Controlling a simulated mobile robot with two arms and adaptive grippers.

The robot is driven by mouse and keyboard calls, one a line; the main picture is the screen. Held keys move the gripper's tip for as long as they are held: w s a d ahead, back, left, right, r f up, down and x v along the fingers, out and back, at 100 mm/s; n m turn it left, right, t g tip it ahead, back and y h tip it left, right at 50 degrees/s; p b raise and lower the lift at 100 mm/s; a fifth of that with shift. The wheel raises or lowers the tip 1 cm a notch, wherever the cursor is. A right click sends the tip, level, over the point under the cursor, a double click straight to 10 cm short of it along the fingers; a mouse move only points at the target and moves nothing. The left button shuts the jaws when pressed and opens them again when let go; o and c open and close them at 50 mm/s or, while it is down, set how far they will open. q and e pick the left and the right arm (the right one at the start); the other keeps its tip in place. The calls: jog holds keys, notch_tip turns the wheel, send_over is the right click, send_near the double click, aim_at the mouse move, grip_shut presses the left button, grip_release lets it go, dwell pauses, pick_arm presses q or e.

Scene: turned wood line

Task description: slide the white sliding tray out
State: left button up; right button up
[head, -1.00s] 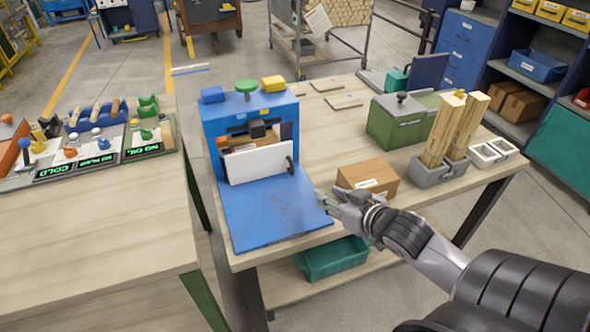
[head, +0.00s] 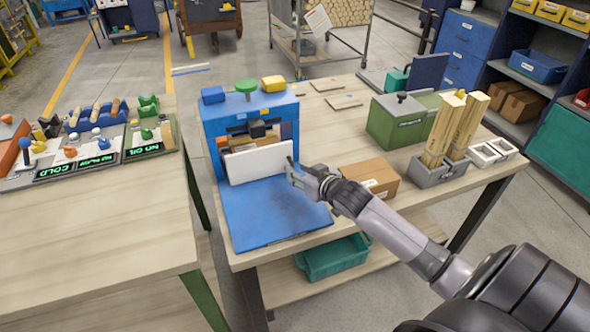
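The white sliding tray (head: 258,164) shows as a white front panel low in the opening of the blue machine (head: 212,140). It stands at the back of the machine's blue base plate (head: 270,210). The tray's dark handle, at the panel's right end, is mostly hidden behind my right gripper's fingers. My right gripper (head: 293,172) is at that right end, with its fingertips at or very near the handle. I cannot tell whether they touch or enclose it. My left gripper is not in view.
A cardboard box (head: 372,172) stands right beside my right wrist. A green box (head: 395,128) and a grey holder with wooden posts (head: 440,172) stand farther right. A teal bin (head: 332,258) is on the shelf below. The blue base plate in front of the tray is clear.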

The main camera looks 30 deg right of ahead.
jog(key=shift+x, duration=1.25)
jog(key=shift+c, duration=0.2)
grip_shut()
